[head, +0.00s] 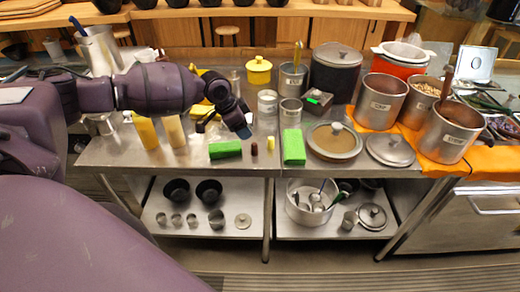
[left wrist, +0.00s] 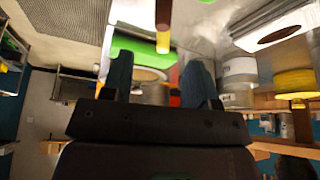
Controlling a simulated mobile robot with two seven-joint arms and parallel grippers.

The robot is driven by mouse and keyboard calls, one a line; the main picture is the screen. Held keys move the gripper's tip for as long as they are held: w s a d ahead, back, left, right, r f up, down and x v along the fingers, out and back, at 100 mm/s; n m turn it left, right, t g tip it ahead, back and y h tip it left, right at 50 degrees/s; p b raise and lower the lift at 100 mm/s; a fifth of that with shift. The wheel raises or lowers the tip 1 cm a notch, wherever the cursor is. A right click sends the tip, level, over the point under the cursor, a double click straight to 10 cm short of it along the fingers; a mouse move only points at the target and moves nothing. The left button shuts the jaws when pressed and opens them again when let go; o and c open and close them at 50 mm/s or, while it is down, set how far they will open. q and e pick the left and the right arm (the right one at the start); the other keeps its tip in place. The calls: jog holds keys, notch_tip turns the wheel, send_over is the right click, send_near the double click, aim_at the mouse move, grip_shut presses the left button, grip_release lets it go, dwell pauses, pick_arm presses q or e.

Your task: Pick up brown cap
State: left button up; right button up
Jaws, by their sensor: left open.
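The brown cap (head: 254,149) is a small dark upright piece on the steel table, between two green blocks. In the left wrist view a brown piece (left wrist: 163,14) shows at the top edge, partly cut off, ahead of the fingers. A small yellow piece (head: 270,143) stands just right of the cap; yellow also shows right below the brown piece in the left wrist view (left wrist: 163,42). My left gripper (head: 243,130) is above the table, just behind and left of the cap, apart from it. Its fingers (left wrist: 160,80) are open with nothing held between them. My right gripper is not in view.
Green blocks lie left (head: 225,150) and right (head: 294,147) of the cap. Metal cans (head: 290,112) and a yellow pot (head: 258,71) stand behind. A lidded pan (head: 334,141) is to the right. The table's front edge is close in front of the cap.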

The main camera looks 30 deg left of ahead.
aim_at(253, 144)
pick_arm(q)
jog(key=shift+a+x, duration=0.15)
jog(key=shift+x, duration=1.05)
jog(key=shift+a+x, duration=0.1)
jog(key=shift+x, duration=3.7)
jog(key=shift+c, duration=0.2)
jog(key=c, duration=0.7)
